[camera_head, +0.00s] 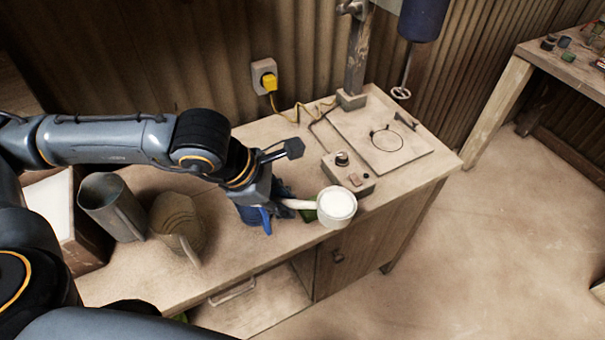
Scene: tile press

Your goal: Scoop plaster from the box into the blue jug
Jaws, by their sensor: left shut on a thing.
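My left gripper (280,197) is shut on the pale handle of a round scoop (338,222). The scoop is held level above the bench's front part, with white plaster filling its cup. A blue jug (265,222) stands on the bench just below and left of the scoop cup. My gripper hides most of the jug, so its opening and contents cannot be seen. The box (91,246) with white plaster (48,203) is at the far left, partly hidden by my arm. My right gripper is not in view.
A grey metal jug (108,203) and a brownish jug (176,222) stand left on the bench (240,265). A control box (349,176) with a knob is behind the scoop. A mixer (423,20) hangs above a board (405,158).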

